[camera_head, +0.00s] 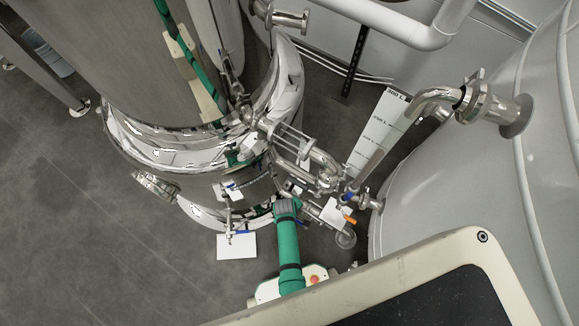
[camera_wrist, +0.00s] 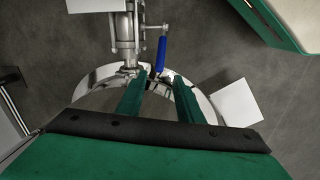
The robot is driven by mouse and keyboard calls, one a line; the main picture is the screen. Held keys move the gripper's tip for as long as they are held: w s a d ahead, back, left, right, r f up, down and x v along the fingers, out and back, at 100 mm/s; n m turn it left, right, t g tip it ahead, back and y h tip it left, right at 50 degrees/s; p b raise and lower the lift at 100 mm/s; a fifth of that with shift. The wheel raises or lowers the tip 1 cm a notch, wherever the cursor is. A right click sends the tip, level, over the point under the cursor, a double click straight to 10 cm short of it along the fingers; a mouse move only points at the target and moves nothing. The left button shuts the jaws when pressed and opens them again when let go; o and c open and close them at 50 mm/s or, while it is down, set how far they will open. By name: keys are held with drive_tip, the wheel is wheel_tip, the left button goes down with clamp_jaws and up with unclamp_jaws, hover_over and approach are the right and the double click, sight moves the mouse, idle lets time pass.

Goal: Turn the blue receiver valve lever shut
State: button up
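The blue lever (camera_wrist: 161,53) shows in the wrist view, pointing down the picture beside a vertical steel valve and pipe (camera_wrist: 126,30). My gripper (camera_wrist: 159,80) is open, with its two green fingers apart. The lever's lower end appears in line with the gap between the fingertips; I cannot tell whether it is at their depth, and no contact is clear. In the head view my green arm (camera_head: 288,250) reaches to the steel tank's lower fittings, and my fingertips cannot be made out. A small blue part (camera_head: 241,232) shows there above a white card (camera_head: 237,247).
A curved polished steel surface (camera_wrist: 92,84) lies behind the fingers. A white card (camera_wrist: 237,103) is to their right. In the head view, pipes and an orange handle (camera_head: 349,219) crowd the space right of my arm. Grey floor (camera_head: 80,230) is clear at left.

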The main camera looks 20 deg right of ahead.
hover_over(300, 222)
drive_tip(key=w+a, duration=0.2)
drive_tip(key=w, duration=0.1)
wheel_tip(300, 222, down, 7)
drive_tip(key=shift+s+a+r, duration=0.15)
drive_tip(key=shift+r, duration=0.05)
drive_tip(key=shift+w+f, duration=0.2)
drive_tip(key=shift+f, duration=1.2)
clamp_jaws()
drive_tip(key=shift+s+a, duration=0.1)
drive_tip(key=shift+a, duration=0.05)
drive_tip(key=shift+s, duration=0.1)
